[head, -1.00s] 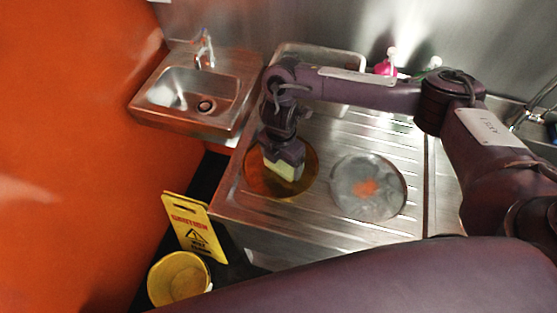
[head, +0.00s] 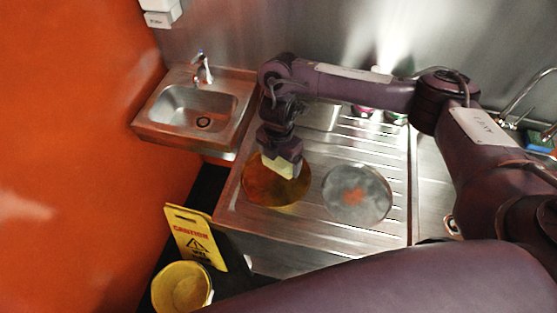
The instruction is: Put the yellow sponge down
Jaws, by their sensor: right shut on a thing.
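The yellow sponge (head: 280,166) is pale yellow and block-shaped. My right gripper (head: 281,158) points down and is shut on it. The sponge is over the far right part of an amber-brown round plate (head: 268,190) on the ribbed steel drainboard (head: 315,219). I cannot tell whether the sponge touches the plate. My left gripper is not in view.
A grey round plate (head: 357,194) with an orange-red stain lies right of the brown one. A small steel hand sink (head: 186,107) is on the left. A yellow caution sign (head: 194,238) and a yellow bucket (head: 181,288) stand below. Bare drainboard shows around the plates.

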